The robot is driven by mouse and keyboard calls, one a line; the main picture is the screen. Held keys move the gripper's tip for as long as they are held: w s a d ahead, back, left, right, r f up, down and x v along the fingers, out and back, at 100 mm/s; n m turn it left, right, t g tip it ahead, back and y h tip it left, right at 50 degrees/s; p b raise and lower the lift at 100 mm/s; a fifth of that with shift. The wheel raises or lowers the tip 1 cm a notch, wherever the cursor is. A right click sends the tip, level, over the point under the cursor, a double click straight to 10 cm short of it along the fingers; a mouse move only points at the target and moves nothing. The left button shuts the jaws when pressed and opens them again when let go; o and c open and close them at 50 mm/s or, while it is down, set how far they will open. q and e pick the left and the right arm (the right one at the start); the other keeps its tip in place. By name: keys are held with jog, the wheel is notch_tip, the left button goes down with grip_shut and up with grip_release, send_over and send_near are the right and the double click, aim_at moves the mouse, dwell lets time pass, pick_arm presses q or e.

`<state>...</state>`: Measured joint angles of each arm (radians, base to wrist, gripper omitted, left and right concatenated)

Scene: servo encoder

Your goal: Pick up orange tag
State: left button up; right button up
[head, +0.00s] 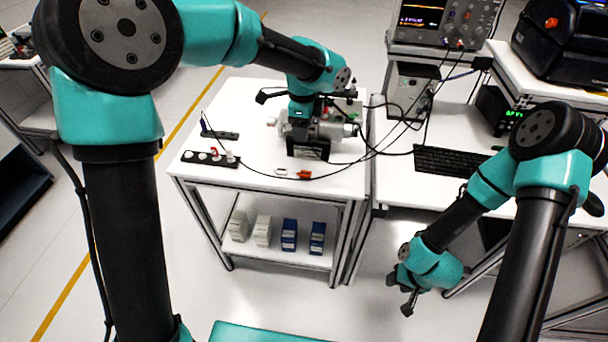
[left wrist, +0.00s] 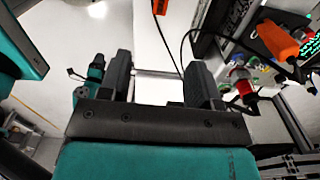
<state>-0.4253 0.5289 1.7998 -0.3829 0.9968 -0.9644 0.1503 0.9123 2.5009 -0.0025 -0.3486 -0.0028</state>
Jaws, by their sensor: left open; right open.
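A small orange tag (head: 304,174) lies near the front edge of the white table, beside a small white piece (head: 281,172). A small orange piece (left wrist: 160,6), which looks like the tag, is cut off at the top edge of the left wrist view. My left gripper (head: 305,96) is over the back part of the table, beyond the tag and near the metal servo unit (head: 326,129). Its two spread fingers show empty in the left wrist view (left wrist: 160,68). My right gripper (head: 399,294) hangs low to the right of the table, open and empty.
A black power strip (head: 209,159) lies at the table's left front. Thin black cables cross the tabletop and the gap to the right bench. A keyboard (head: 450,161) and an oscilloscope (head: 440,20) stand on that side. Blue boxes (head: 289,235) sit on the lower shelf.

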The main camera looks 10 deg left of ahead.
pick_arm(q)
jog(key=shift+f, duration=0.1)
send_over(304, 173)
notch_tip(304, 173, down, 12)
jog(key=shift+s+r, duration=0.1)
dwell(0.4)
jog(key=shift+f, duration=0.25)
jog(key=shift+f, duration=2.5)
jog(key=shift+c, duration=0.2)
jog(key=c, duration=1)
jog(key=shift+o, duration=0.2)
jog(key=shift+r, duration=0.1)
